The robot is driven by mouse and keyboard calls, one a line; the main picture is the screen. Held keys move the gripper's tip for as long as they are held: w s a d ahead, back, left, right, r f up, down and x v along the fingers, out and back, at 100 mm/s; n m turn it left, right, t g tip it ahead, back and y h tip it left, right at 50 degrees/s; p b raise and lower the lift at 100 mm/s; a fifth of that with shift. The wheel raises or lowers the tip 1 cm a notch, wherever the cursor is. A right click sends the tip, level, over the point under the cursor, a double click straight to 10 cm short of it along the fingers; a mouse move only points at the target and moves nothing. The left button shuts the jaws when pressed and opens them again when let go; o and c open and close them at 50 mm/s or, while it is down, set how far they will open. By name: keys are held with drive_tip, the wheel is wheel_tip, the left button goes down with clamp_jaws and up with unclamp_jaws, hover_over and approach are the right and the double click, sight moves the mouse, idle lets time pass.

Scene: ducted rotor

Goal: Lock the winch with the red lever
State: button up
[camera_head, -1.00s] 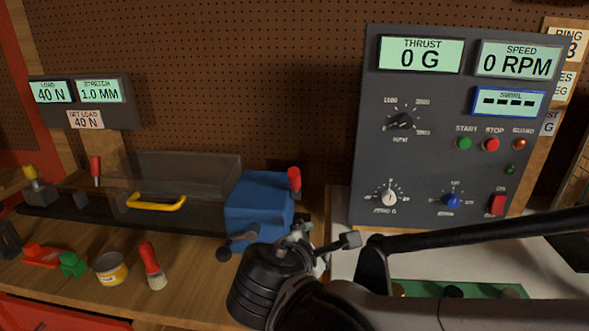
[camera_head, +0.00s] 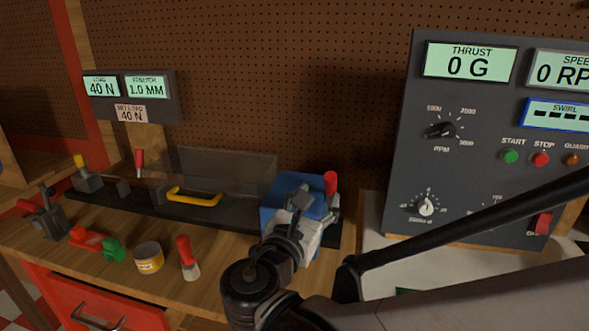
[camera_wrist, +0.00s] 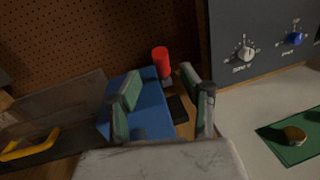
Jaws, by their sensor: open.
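The winch is a blue block (camera_head: 283,186) at the right end of the dark rail on the bench. Its red lever (camera_head: 331,183) stands upright at the block's right rear. My gripper (camera_head: 303,203) is in front of and over the winch and hides part of it. In the wrist view the open fingers (camera_wrist: 163,85) are empty, with the blue block (camera_wrist: 150,108) below and behind them. The red lever's tip (camera_wrist: 161,61) shows in the gap between the fingertips, seemingly beyond them. Its lower part is partly hidden by the right finger.
A clear guard with a yellow handle (camera_head: 194,198) is left of the winch. Another red-handled lever (camera_head: 139,162) stands further left. The grey control panel (camera_head: 395,200) rises at right.

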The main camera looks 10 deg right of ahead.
sight(328, 181)
drive_tip(key=x, duration=0.9)
drive_tip(key=shift+w, duration=0.1)
clamp_jaws()
